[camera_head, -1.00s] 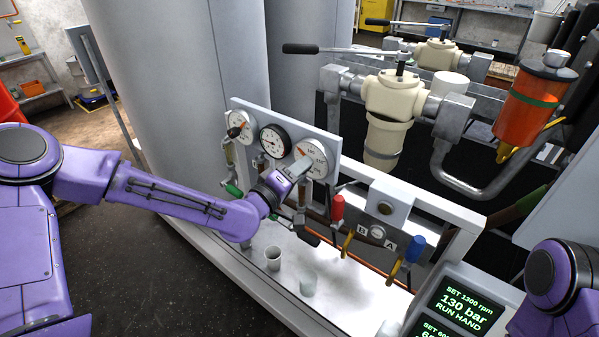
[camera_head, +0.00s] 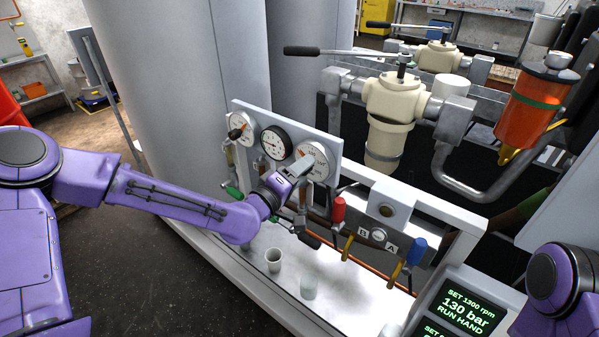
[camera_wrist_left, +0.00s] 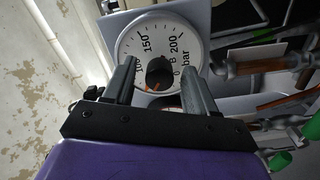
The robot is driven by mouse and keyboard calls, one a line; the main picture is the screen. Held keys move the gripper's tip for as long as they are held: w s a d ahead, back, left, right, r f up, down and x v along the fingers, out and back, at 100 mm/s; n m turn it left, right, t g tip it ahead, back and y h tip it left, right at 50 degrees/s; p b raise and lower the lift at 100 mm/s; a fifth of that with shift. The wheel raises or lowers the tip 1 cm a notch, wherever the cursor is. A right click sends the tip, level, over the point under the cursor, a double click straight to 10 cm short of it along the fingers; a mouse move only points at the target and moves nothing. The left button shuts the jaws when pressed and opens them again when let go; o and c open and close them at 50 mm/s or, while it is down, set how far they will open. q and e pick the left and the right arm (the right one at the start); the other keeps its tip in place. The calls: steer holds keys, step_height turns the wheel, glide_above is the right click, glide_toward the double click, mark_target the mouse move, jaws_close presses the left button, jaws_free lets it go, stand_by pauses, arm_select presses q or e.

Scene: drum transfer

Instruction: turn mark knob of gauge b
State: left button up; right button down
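Gauge B (camera_wrist_left: 183,30) is a round white dial marked in bar with a "B" on its face. It is the right one of three dials on the grey panel, and in the head view (camera_head: 321,153) my gripper partly covers it. Its black mark knob (camera_wrist_left: 158,71) with an orange pointer sits at the dial's middle. My left gripper (camera_head: 299,168) is in front of this dial. In the left wrist view its two fingers (camera_wrist_left: 158,82) stand apart on either side of the knob, with gaps visible. My right gripper is out of view.
Two more gauges, a middle one (camera_head: 276,142) and a left one (camera_head: 239,128), share the panel. Below are valves with a green handle (camera_head: 234,193) and a red handle (camera_head: 338,209). Two cups (camera_head: 273,260) stand on the white ledge beneath my left arm.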

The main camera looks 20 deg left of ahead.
arm_select(q)
steer(key=v, duration=1)
steer(key=shift+s, duration=0.25)
steer(key=shift+a, duration=0.2)
